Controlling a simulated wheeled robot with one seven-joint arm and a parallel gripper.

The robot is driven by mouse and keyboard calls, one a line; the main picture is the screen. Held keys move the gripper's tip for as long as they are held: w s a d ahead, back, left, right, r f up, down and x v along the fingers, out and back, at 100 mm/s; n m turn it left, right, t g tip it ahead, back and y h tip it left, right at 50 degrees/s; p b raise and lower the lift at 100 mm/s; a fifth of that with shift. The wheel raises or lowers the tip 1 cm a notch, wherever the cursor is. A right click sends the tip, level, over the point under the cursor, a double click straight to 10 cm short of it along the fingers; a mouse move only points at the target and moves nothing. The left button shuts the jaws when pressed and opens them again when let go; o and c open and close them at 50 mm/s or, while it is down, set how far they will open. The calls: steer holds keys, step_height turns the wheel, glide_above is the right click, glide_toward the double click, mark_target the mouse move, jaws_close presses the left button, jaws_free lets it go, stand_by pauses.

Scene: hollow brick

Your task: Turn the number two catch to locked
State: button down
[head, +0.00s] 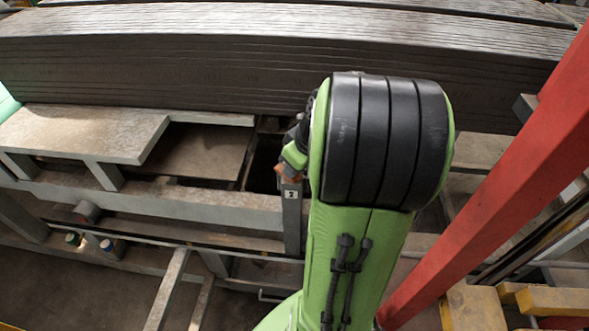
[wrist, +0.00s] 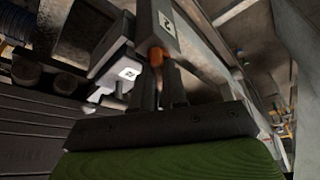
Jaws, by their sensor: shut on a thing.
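The number two catch shows as a small orange handle (wrist: 156,56) in the wrist view, just below a grey post with a "2" label (wrist: 168,22). My gripper (wrist: 158,72) is shut on this handle, one dark finger on each side. In the head view the "2" label (head: 290,194) is on an upright grey post, with a bit of orange (head: 281,174) just above it. My green and black arm hides most of the gripper and catch there. I cannot tell whether the catch is at locked.
A thick stack of dark boards (head: 200,60) runs across the back. A grey metal frame (head: 200,205) lies at left. A slanting red beam (head: 500,170) stands close to my arm's right. A pale block with a label (wrist: 118,68) is left of the fingers.

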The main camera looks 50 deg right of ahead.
steer(key=m, duration=0.2)
steer(key=m+h+b, duration=0.1)
steer(key=m+h, duration=0.1)
steer(key=m, duration=0.1)
steer(key=shift+a+f+m+g+b, duration=0.25)
steer(key=shift+a+m+g+b, duration=0.05)
steer(key=shift+b, duration=0.05)
steer(key=m, duration=0.2)
steer(key=m+g+h, duration=0.1)
steer(key=m, duration=0.2)
steer(key=shift+h+b, duration=0.3)
steer(key=shift+b, duration=0.1)
steer(key=shift+m, duration=0.3)
steer(key=c, duration=1.2)
jaws_free()
steer(key=shift+a, duration=0.1)
steer(key=shift+o, duration=0.2)
steer(key=shift+w+r, duration=0.1)
steer(key=shift+r, duration=0.2)
steer(key=p+v, duration=0.3)
steer(key=v, duration=1.2)
steer(key=shift+w+r+p, duration=0.15)
steer(key=shift+r+p, duration=0.05)
steer(key=shift+p, duration=0.2)
